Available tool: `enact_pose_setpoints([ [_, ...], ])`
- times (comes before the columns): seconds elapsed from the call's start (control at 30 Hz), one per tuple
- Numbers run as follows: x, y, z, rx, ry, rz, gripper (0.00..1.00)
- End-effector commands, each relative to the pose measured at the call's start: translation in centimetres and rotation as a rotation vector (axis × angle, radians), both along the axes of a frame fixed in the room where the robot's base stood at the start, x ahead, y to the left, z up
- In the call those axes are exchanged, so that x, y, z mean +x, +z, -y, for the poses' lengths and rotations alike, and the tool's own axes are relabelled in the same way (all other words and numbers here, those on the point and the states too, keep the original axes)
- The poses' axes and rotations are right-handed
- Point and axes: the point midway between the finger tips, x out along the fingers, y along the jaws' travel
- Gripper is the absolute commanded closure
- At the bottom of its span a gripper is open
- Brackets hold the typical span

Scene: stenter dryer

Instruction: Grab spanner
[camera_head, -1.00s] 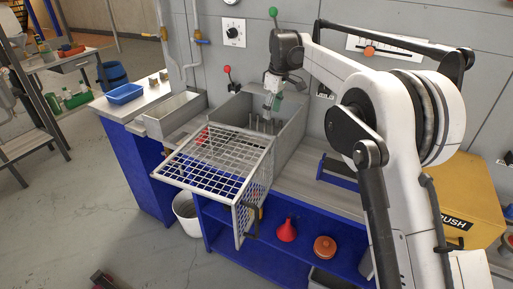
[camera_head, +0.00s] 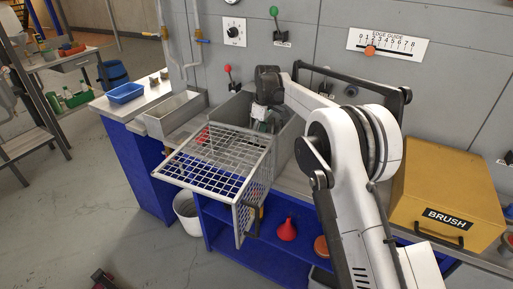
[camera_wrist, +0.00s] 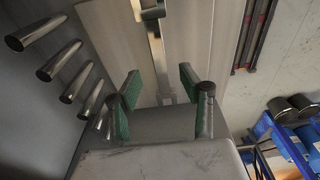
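A narrow pale metal piece (camera_wrist: 157,45), which looks like the spanner, lies on pale boards in the wrist view. Its broader end is at the top edge and its shank runs down towards the space between my fingers. My gripper (camera_wrist: 160,93) is open, with a green-padded finger on either side and nothing held between them. I cannot tell how far the fingertips are above the piece. In the head view my gripper (camera_head: 262,126) is down by the grey metal bin (camera_head: 287,135), mostly hidden by its wrist. I cannot make out the spanner there.
Several metal pegs (camera_wrist: 72,85) stick out of a grey wall left of my fingers. A yellow BRUSH box (camera_head: 450,190) is at the right. A red funnel (camera_head: 287,230) stands on the blue shelf below.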

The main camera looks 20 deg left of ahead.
Motion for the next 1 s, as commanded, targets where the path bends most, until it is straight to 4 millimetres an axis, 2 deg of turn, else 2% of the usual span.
enact_pose_setpoints([
  [0.17,0.1,-1.2,-0.3,0.0,0.0,0.0,0.6],
  [0.43,0.2,-4.6,-1.0,0.0,0.0,0.0,0.6],
  [0.7,0.2,-5.1,-1.0,0.0,0.0,0.0,0.6],
  [1.0,0.2,-5.1,-1.0,0.0,0.0,0.0,1.0],
])
